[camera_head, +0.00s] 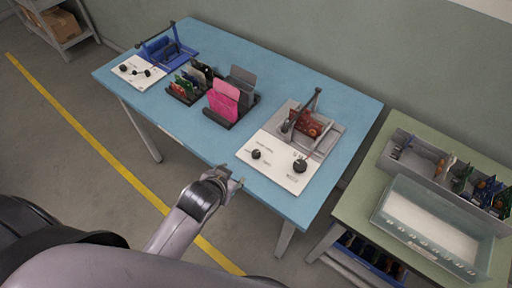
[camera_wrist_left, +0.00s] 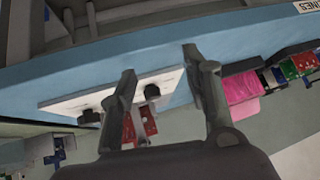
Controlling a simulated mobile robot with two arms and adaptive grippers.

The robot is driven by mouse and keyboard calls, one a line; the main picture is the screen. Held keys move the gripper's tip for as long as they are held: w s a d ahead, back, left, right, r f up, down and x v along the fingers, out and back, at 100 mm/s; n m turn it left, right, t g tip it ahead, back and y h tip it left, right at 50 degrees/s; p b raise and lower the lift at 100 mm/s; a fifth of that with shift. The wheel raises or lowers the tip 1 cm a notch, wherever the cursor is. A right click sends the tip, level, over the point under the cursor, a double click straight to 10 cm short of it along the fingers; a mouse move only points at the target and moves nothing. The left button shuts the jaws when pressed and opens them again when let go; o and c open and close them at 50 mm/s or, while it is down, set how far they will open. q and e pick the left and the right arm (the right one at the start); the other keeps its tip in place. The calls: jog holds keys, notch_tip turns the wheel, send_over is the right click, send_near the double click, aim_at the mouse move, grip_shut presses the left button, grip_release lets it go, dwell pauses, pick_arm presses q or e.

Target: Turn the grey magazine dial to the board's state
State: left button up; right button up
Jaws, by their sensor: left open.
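The grey fixture (camera_head: 328,131) stands on the right half of the blue table, with a red circuit board (camera_head: 305,122) in it. Its white panel (camera_head: 274,178) carries a smaller black knob (camera_head: 256,154) on the left and a larger black knob (camera_head: 300,166) on the right. The labels are too small to read. My left gripper (camera_head: 228,182) is open and empty at the table's front edge, left of the panel and apart from it. In the left wrist view the gripper (camera_wrist_left: 160,62) shows its spread fingers, with the white panel (camera_wrist_left: 70,103) and both knobs beyond.
A blue fixture (camera_head: 182,50) with its own white knob panel stands at the far left. A dark rack (camera_head: 216,118) with pink and grey plates and boards is mid-table. A green side table (camera_head: 358,208) holds bins at right. The table front between rack and panel is clear.

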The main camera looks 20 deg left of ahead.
pick_arm(q)
jog(key=w+d+r+m+t+h, duration=0.25)
jog(key=w+d+r+t, duration=0.35)
jog(key=r, duration=0.5)
jog(key=w+d+r+m+t+h, duration=0.2)
jog(key=w+d+r+t+h, duration=0.15)
jog(key=w+r, duration=0.65)
jog(key=s+d+r+m+g+h, duration=0.3)
jog(key=d+r+m+h, duration=0.3)
jog(key=d+m+h, duration=0.1)
jog(key=s+d+r+m+g+h, duration=0.3)
jog(key=d+r+m+h, duration=0.3)
jog(key=d+m, duration=0.15)
jog(key=s+d+f+m+g, duration=0.3)
jog(key=s+d+m+g, duration=0.25)
jog(key=m+g, duration=0.4)
jog(key=g+y+p, duration=0.1)
jog(key=g+y, duration=0.1)
jog(key=y, duration=1.7)
send_over(256, 152)
notch_tip(256, 152, down, 13)
notch_tip(256, 152, down, 17)
jog(key=p, duration=0.2)
jog(key=shift+f+p, duration=0.1)
jog(key=shift+p, duration=0.3)
